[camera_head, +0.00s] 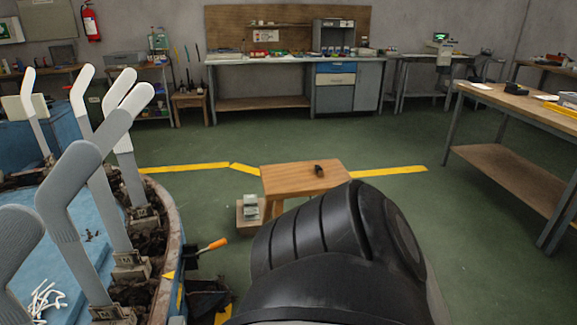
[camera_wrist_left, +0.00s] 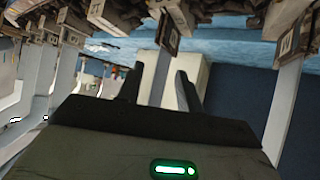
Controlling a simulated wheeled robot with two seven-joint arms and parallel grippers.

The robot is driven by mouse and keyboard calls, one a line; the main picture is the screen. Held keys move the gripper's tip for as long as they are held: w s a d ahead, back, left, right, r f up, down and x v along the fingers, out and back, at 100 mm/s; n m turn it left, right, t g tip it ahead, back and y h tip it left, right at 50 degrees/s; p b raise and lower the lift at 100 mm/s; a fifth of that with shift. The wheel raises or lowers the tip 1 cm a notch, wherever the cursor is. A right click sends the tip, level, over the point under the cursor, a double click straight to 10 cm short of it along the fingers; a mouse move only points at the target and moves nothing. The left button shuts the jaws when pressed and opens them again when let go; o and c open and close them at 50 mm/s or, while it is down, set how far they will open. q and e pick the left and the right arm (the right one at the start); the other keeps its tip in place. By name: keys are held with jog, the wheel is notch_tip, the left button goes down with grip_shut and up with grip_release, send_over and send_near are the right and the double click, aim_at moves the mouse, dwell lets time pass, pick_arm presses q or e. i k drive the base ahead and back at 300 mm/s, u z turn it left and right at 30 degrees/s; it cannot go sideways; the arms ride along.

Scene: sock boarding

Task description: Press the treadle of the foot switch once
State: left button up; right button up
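A small grey-green device (camera_head: 250,206), which looks like the foot switch, sits on a low wooden board beside the stool in the head view. It is small there, and I cannot tell its treadle apart from its body. My left gripper (camera_wrist_left: 159,88) shows in the left wrist view with its two dark fingers apart. A grey board form stands behind the gap between them, and no contact with it shows. Neither gripper shows in the head view, where a large black link of mine fills the lower middle. The foot switch does not show in the left wrist view.
A wooden stool (camera_head: 298,179) with a small black object on top stands right beside the switch. At left is a round machine (camera_head: 172,232) with several upright grey leg forms. An orange-handled tool (camera_head: 213,245) juts from its rim. A workbench (camera_head: 520,108) stands right; green floor between is clear.

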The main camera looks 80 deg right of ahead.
aim_at(254, 210)
jog(key=z, duration=2.3)
